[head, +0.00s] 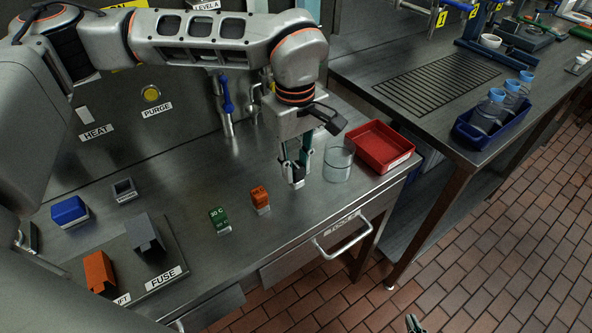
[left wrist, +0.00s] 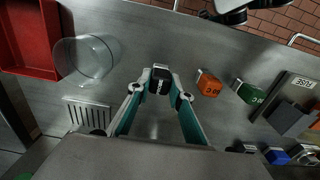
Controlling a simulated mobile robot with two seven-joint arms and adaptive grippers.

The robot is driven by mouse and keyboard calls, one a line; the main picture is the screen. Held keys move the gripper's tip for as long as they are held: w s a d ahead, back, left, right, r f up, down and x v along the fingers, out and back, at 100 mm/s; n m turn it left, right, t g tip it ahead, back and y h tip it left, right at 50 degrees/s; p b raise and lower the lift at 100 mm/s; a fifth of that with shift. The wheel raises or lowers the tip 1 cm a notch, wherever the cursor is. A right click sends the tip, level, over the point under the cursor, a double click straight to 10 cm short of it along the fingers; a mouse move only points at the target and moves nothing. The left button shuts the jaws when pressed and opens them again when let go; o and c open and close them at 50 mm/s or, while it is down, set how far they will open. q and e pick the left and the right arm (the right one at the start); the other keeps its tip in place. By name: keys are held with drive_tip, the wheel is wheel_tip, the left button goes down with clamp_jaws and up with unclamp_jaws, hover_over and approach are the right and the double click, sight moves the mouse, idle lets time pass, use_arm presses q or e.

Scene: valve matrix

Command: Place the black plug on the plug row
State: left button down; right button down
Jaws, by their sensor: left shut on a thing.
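My left gripper (head: 294,168) points down over the steel bench and is shut on the black plug (head: 298,182). The plug also shows between the fingertips in the left wrist view (left wrist: 160,80). Whether it touches the bench is unclear. An orange plug-like block (head: 260,198) and a green one (head: 219,219) stand on the bench to its left in the head view. No label reading plug row is legible, so I cannot tell which spot it is. Part of my right gripper (head: 413,324) shows at the bottom edge; its jaws are unclear.
A clear glass (head: 338,164) stands close right of my left gripper, with a red tray (head: 379,147) beyond. A dark plate (head: 178,252) labelled FUSE bears grey and orange pieces. A blue block (head: 69,211) and small grey block (head: 124,189) sit at left.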

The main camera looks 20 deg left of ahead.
sight(295, 165)
use_arm(q)
drive_tip(key=shift+f, duration=0.95)
drive_tip(key=shift+f, duration=0.2)
drive_tip(key=c, duration=1.8)
unclamp_jaws()
wheel_tip(295, 165, up, 12)
drive_tip(key=shift+r, duration=0.2)
